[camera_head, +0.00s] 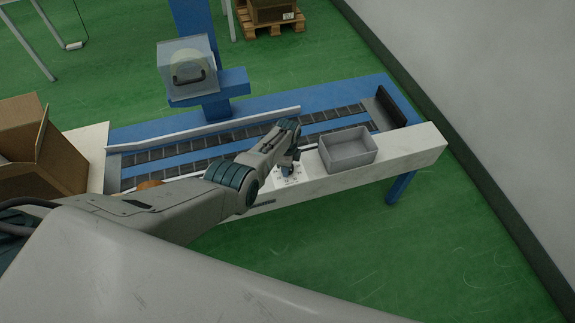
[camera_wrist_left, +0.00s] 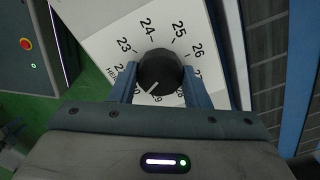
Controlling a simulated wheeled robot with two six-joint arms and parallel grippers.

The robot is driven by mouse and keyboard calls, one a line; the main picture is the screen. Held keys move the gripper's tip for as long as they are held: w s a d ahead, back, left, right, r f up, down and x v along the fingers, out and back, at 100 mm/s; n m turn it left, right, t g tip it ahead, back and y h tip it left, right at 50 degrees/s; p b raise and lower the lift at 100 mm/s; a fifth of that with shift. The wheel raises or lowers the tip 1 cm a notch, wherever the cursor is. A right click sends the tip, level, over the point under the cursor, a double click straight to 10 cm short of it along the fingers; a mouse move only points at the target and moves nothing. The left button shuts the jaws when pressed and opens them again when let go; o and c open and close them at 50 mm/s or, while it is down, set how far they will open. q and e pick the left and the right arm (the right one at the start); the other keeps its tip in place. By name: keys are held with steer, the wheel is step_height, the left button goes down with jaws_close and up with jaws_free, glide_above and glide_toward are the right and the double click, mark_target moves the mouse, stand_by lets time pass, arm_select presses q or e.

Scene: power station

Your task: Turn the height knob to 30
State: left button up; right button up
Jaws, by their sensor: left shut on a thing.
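The height knob (camera_wrist_left: 160,72) is a round black dial with a white pointer line, set on a white plate (camera_wrist_left: 102,44) with printed numbers. The numbers 23 to 26 read clearly around its far side; those near the fingers are partly covered. The pointer aims to the lower left, near a partly hidden number that looks like 30, with 29 beside it. My left gripper (camera_wrist_left: 160,84) is shut on the knob, one blue finger on each side. In the head view my left gripper (camera_head: 289,168) is over the number plate (camera_head: 284,184) on the white ledge. My right gripper is not in view.
A grey open bin (camera_head: 348,150) stands on the ledge just right of my gripper. A blue conveyor (camera_head: 240,133) runs behind it. A cardboard box (camera_head: 28,150) is at the left. A red button (camera_wrist_left: 26,44) is on a dark panel in the wrist view.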

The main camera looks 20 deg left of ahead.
arm_select(q)
steer(key=shift+m, duration=0.6)
steer(key=o, duration=1)
steer(key=shift+r, duration=0.1)
steer(key=shift+r+p, duration=0.3)
step_height(320, 180, up, 10)
steer(key=p, duration=0.2)
